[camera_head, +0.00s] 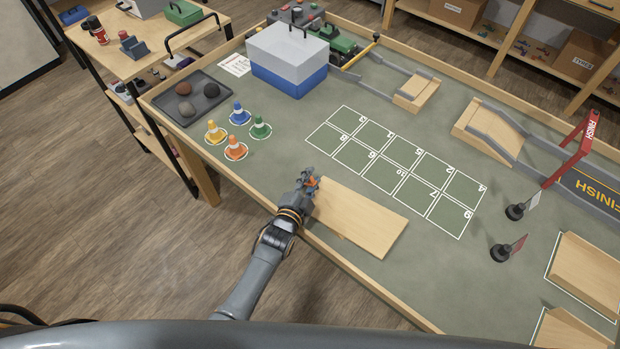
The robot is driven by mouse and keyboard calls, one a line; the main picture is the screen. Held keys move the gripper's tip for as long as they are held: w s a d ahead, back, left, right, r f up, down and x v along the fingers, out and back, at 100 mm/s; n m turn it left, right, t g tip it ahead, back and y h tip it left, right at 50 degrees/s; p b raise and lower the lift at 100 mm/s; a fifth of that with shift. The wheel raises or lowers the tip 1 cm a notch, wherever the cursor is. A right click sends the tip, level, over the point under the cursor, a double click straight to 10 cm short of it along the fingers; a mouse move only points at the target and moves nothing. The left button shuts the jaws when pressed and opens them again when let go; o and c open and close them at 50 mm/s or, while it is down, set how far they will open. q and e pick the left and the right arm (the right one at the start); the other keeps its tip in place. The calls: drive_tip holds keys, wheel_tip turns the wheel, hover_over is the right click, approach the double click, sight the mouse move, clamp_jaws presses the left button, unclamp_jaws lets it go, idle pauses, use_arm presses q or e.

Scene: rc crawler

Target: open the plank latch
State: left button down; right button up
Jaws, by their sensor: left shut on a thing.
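A light wooden plank (365,218) lies near the front edge of the table. A small orange piece (313,183), which looks like the plank latch, shows at the plank's left end. My left gripper (308,181) is at that end, shut on the orange latch and hiding much of it. Whether the latch is turned or still fastened is too small to tell. My right gripper is not in view.
Several coloured cones (236,147) and a dark tray with rocks (187,103) are left of my left gripper. A blue-and-white box (288,60) stands at the back. A numbered white grid (400,165) lies behind the plank. Flags (503,250) stand to the right.

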use_arm(q)
drive_tip(key=shift+w+a+r, duration=0.1)
drive_tip(key=shift+w+r, duration=0.05)
drive_tip(key=shift+r, duration=0.1)
drive_tip(key=shift+w+a+r+n+g+p, duration=0.3)
drive_tip(key=shift+n+p, duration=0.3)
drive_tip(key=shift+p, duration=0.3)
drive_tip(key=shift+w+a+r+n+g+h+p, duration=0.1)
drive_tip(key=shift+a+r+n+g+h+p, duration=0.2)
drive_tip(key=shift+n+p, duration=0.25)
drive_tip(key=shift+w+a+n+g+h+p, duration=0.25)
drive_tip(key=shift+w+n+g+h+p, duration=0.1)
drive_tip(key=shift+n, duration=0.3)
drive_tip(key=shift+w+a+n+g+h, duration=0.15)
drive_tip(key=shift+a+n+g+h, duration=0.15)
drive_tip(key=shift+n, duration=0.3)
drive_tip(key=shift+w+a+f+n+g+h+b, duration=0.25)
drive_tip(key=shift+a+n+g+b, duration=0.1)
drive_tip(key=shift+n+b, duration=0.3)
drive_tip(key=n+b, duration=0.1)
drive_tip(key=b, duration=0.1)
drive_tip(key=a+n+h+b, duration=0.1)
drive_tip(key=b, duration=0.1)
drive_tip(key=shift+w+a+f+g+b, duration=0.1)
drive_tip(key=shift+w+f+g+b, duration=0.2)
drive_tip(key=shift+w+g, duration=0.1)
drive_tip(key=shift+w+a+r+n+g+h+b, duration=0.1)
drive_tip(key=shift+a+n+g+h+b, duration=0.15)
drive_tip(key=shift+n+h+b, duration=0.5)
drive_tip(key=shift+y, duration=0.25)
